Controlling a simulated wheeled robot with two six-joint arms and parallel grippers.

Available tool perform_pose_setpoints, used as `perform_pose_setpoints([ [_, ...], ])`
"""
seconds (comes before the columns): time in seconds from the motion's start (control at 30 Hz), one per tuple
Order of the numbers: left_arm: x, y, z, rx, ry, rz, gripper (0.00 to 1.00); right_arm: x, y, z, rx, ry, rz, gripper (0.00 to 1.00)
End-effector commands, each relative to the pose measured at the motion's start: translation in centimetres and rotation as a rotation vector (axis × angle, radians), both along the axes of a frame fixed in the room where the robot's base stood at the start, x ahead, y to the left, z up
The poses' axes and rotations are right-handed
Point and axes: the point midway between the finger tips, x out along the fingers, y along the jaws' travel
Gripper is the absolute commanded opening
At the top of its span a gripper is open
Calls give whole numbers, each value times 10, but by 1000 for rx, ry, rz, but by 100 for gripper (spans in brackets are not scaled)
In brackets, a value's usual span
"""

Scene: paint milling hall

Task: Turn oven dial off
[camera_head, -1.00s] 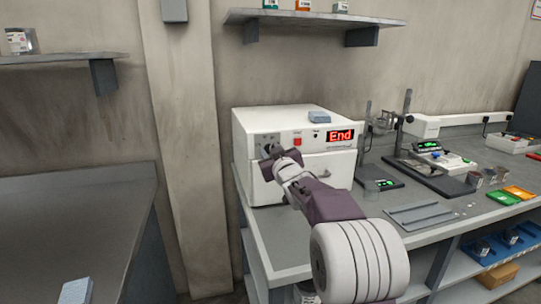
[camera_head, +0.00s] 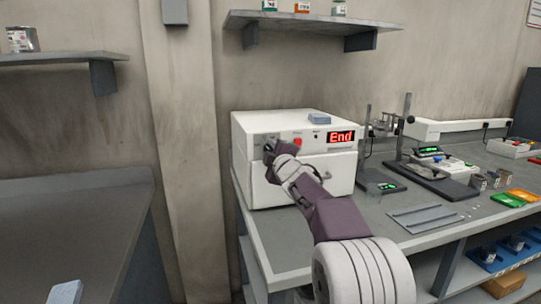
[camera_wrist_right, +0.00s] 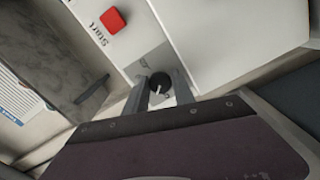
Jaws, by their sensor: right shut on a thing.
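The white oven (camera_head: 300,186) stands on the left end of the grey bench, its red display (camera_head: 340,137) reading "End". My right gripper (camera_head: 269,146) is at the upper left of the oven's front panel. In the right wrist view its two fingers (camera_wrist_right: 160,90) are shut on a small dark round dial (camera_wrist_right: 159,81) with a light pointer mark. The dial is mostly hidden behind the gripper in the head view. The red Start button (camera_wrist_right: 113,20) is beside it, also seen in the head view (camera_head: 297,142). My left gripper is not in view.
A small blue-grey block (camera_head: 319,118) lies on the oven. A shelf (camera_head: 310,22) hangs above. Another grey worktop (camera_head: 75,215) is at left.

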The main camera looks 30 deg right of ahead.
Motion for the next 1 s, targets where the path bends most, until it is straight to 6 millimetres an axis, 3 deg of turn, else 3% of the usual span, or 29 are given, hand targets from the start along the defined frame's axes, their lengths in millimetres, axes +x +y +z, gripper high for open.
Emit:
perform_pose_setpoints([
  [0.5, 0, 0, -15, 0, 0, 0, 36, 0, 0, -2, -417, 105, -1, 0],
  [1.0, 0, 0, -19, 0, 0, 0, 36, 0, 0, -1, -583, 144, 0, 0],
])
